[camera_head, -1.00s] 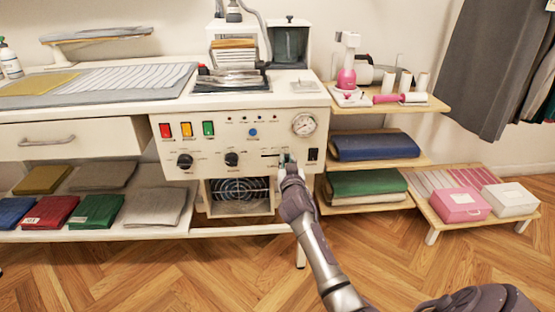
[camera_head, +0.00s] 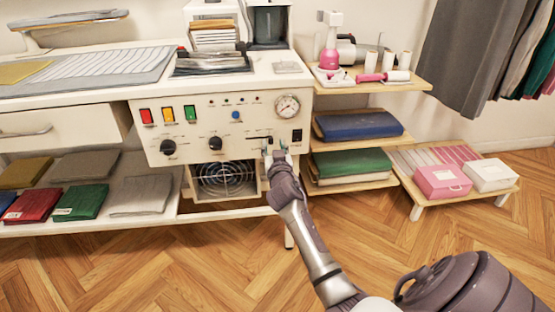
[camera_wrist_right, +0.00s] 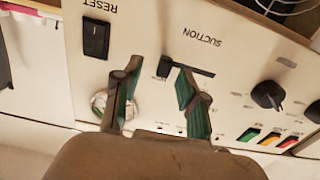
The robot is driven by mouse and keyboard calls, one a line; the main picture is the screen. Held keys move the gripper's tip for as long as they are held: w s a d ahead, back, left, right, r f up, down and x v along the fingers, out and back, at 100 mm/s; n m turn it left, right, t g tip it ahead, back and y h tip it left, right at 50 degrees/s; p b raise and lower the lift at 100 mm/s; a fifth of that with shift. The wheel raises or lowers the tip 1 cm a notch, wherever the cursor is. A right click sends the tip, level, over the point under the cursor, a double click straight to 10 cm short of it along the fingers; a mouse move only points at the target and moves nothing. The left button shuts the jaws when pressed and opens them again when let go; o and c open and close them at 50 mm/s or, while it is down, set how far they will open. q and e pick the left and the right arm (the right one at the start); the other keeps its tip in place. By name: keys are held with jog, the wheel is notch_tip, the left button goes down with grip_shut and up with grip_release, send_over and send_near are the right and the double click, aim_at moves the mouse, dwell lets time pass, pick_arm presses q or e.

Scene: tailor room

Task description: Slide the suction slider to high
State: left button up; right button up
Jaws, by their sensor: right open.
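The suction slider (camera_wrist_right: 164,67) is a small dark knob at the end of a black slot nearest the RESET switch, under the upside-down SUCTION label in the right wrist view. In the head view the slot (camera_head: 257,138) shows on the white control panel (camera_head: 190,136); my gripper partly covers its right end. My right gripper (camera_head: 273,150) is in front of the panel. In the right wrist view its two fingers (camera_wrist_right: 156,76) are apart, with the knob between their tips and the right finger overlapping the slot. Contact cannot be told. My left gripper is not in view.
The panel also has a RESET switch (camera_wrist_right: 96,38), a gauge (camera_head: 287,106), knobs (camera_head: 215,143) and coloured switches (camera_head: 168,115). A fan grille (camera_head: 222,180) lies below. Shelves with folded cloth (camera_head: 360,125) stand at right. The floor in front is open.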

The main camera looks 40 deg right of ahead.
jog(key=v, duration=0.9)
jog(key=shift+s, duration=0.4)
jog(key=shift+a, duration=0.1)
